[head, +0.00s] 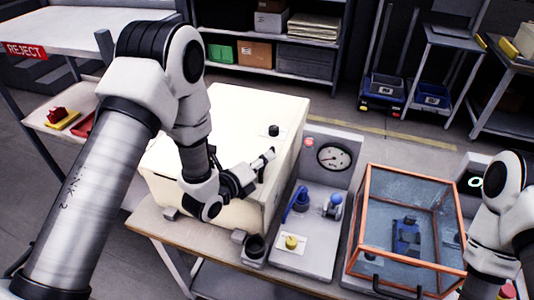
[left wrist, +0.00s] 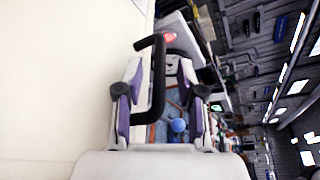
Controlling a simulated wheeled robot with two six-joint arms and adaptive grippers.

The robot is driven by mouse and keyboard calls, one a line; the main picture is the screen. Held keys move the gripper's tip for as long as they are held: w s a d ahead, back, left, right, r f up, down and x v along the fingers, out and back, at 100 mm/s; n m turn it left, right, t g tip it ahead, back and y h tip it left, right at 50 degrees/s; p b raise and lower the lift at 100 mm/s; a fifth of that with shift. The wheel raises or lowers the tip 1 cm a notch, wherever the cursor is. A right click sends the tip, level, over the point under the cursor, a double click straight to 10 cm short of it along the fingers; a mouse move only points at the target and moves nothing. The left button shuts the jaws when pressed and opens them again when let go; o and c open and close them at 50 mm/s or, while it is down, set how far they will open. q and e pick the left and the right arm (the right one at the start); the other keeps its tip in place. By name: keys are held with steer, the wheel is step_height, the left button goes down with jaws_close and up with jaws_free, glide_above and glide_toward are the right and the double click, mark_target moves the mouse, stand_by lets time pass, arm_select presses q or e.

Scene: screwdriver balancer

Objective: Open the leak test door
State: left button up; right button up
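A large cream-white box (head: 228,120) stands on the left of the bench. In the left wrist view its pale face (left wrist: 65,80) fills the left side. A black C-shaped handle (left wrist: 157,75) stands out from that face. My left gripper (head: 266,160) is at the box's right side, and in the wrist view its two fingers (left wrist: 160,95) are apart, one on each side of the handle bar, with a gap visible. The handle is hard to make out in the head view. My right arm shows at the right edge; its gripper is out of view.
Right of the box stands a grey panel with a gauge (head: 334,156), a blue valve (head: 301,198) and a yellow button (head: 291,242). Beyond it is a clear orange-framed enclosure (head: 366,215) with a front handle (head: 395,289).

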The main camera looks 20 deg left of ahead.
arm_select(q)
steer(key=shift+x, duration=1.05)
steer(key=shift+s, duration=0.1)
steer(key=shift+s+a, duration=0.1)
jaws_close()
